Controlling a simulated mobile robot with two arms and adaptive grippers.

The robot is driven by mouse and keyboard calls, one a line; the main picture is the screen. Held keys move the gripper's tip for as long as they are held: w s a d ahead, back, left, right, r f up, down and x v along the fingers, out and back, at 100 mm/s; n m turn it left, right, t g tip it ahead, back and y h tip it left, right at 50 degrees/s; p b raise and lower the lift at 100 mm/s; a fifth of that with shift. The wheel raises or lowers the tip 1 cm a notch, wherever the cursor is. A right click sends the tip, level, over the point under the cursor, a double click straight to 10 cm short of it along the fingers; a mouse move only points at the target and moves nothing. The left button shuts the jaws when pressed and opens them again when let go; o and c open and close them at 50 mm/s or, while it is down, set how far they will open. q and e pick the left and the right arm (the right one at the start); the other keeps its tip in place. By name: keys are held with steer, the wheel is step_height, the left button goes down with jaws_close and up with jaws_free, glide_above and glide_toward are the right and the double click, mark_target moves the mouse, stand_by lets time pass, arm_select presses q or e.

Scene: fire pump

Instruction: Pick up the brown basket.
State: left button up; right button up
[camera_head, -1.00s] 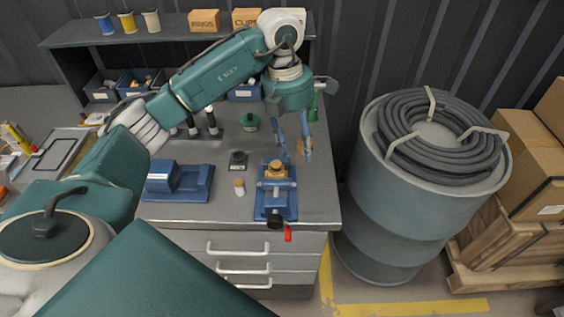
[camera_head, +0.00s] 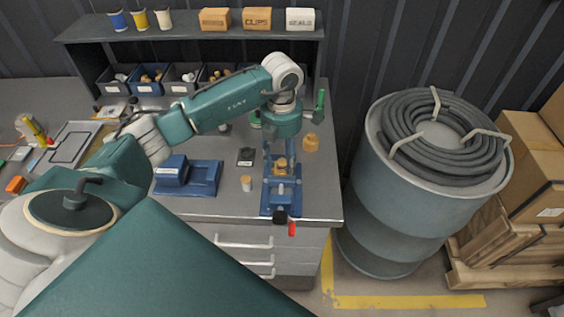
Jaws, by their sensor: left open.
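No thing that is clearly a basket shows. A small brown, brass-like part (camera_head: 281,162) sits upright on the blue fixture (camera_head: 281,208) near the bench's front edge. My left gripper (camera_head: 281,170) points down over the fixture, open, its blue-grey fingers on either side of the brown part. Whether they touch it I cannot tell. Another brown, jar-like part (camera_head: 310,142) stands on the bench just right of my left gripper. A small tan cylinder (camera_head: 247,184) stands left of the fixture. My right gripper is not in view.
A blue block on a plate (camera_head: 187,176) and a small dark block (camera_head: 246,156) are left of the fixture. A red-tipped handle (camera_head: 292,228) juts from the bench front. A shelf (camera_head: 185,34) with boxes is behind; a drum with coiled hose (camera_head: 400,215) stands at right.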

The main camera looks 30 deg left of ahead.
arm_select(q)
steer(key=shift+f, duration=0.35)
steer(key=c, duration=1)
steer(key=shift+c, duration=0.2)
